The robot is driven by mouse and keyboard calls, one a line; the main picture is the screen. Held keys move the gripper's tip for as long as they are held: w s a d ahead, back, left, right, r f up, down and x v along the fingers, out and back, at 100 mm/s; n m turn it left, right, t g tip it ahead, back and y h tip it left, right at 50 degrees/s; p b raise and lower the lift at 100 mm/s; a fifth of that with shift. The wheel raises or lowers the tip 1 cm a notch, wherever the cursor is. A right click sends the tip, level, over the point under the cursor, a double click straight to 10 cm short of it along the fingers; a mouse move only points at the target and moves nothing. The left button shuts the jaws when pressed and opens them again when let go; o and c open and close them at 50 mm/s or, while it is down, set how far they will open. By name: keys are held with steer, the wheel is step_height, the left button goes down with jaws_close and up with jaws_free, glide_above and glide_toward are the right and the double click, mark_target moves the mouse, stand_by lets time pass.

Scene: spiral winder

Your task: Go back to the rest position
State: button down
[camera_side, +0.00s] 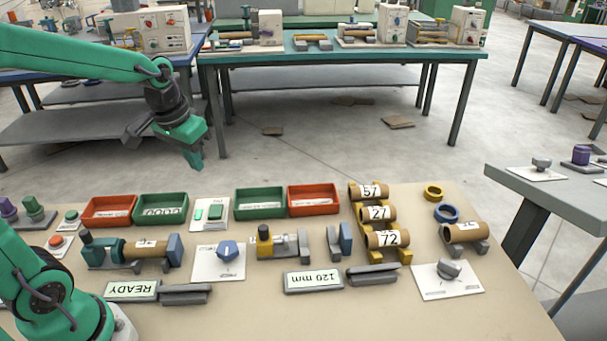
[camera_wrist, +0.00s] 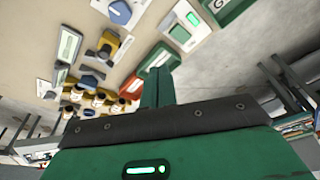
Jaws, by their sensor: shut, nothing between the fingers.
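My gripper (camera_side: 194,158) is green and hangs in the air behind the workbench's back edge, above and beyond the green tray. Its fingers are shut and hold nothing. In the wrist view, my gripper's fingers (camera_wrist: 157,85) show as one closed green bar pointing toward the bench. My arm reaches in from the left of the side view, raised over the bench. The bench (camera_side: 230,300) is beige and no part of it touches the gripper.
Red and green trays (camera_side: 160,207) line the bench's back. A winder with a brown tube (camera_side: 147,249), a blue knob (camera_side: 228,250), numbered tubes (camera_side: 387,239) and a READY display (camera_side: 132,290) stand in front. The air around the gripper is clear.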

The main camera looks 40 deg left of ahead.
steer(key=s+d+r+t, duration=0.1)
steer(key=s+d+r, duration=0.1)
steer(key=s, duration=0.3)
steer(key=s+d+r+m+t, duration=0.1)
steer(key=s+d+r+t, duration=0.1)
steer(key=s, duration=0.4)
steer(key=shift+d+m, duration=0.3)
steer(key=shift+d, duration=0.4)
steer(key=shift+s, duration=0.1)
